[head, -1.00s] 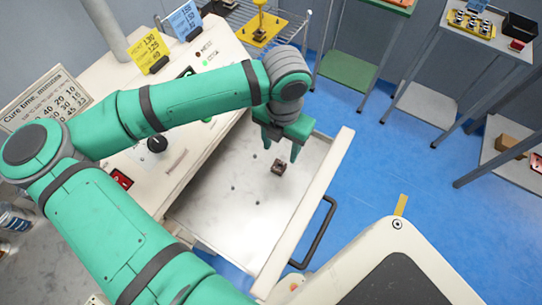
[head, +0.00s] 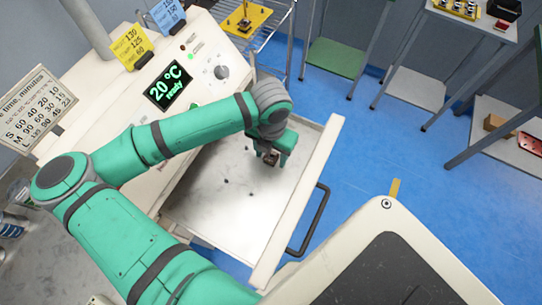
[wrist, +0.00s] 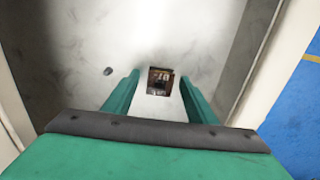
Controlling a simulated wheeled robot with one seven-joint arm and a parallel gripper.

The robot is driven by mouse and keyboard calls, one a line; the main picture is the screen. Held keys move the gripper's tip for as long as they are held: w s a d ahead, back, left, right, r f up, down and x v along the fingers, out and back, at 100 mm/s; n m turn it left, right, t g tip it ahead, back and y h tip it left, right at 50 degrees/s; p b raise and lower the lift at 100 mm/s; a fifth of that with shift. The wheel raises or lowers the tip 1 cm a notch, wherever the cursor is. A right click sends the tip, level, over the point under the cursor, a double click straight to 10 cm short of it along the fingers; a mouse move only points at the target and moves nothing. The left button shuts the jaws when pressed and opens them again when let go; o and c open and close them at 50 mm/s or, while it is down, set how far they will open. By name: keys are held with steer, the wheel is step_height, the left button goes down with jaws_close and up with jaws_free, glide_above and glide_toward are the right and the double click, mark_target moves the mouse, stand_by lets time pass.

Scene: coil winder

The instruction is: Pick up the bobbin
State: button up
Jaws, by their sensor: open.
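The bobbin (head: 270,158) is a small dark, brownish block in the open drawer of the white machine, near the drawer's far end. In the wrist view the bobbin (wrist: 159,81) lies just beyond and between the two green fingertips. My gripper (head: 270,162) is open and points down over it, with a finger on either side in the head view. The wrist view also shows my gripper (wrist: 160,88), with nothing held. I cannot tell whether the fingers touch the bobbin.
The metal drawer floor (head: 215,205) has a few small dark spots and is otherwise bare. The drawer's front wall (head: 297,205) with a black handle (head: 308,220) rises close to my gripper. The machine's panel (head: 173,84) reads "20 °C ready". Shelves stand at the back right.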

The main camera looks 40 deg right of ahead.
steer(key=shift+c, duration=0.4)
steer(key=c, duration=1.1)
steer(key=shift+o, duration=0.2)
steer(key=shift+r, duration=0.55)
step_height(320, 180, up, 2)
steer(key=shift+r, duration=0.1)
steer(key=s+d+r, duration=0.2)
steer(key=s+r, duration=0.1)
steer(key=s, duration=0.1)
steer(key=s+d+r, duration=0.2)
steer(key=s+r, duration=0.1)
steer(key=s, duration=0.1)
steer(key=s+d+r, duration=0.2)
steer(key=s+r, duration=0.1)
steer(key=s, duration=0.1)
steer(key=shift+s+d+r, duration=0.15)
steer(key=shift+s+r, duration=0.15)
steer(key=shift+r, duration=0.05)
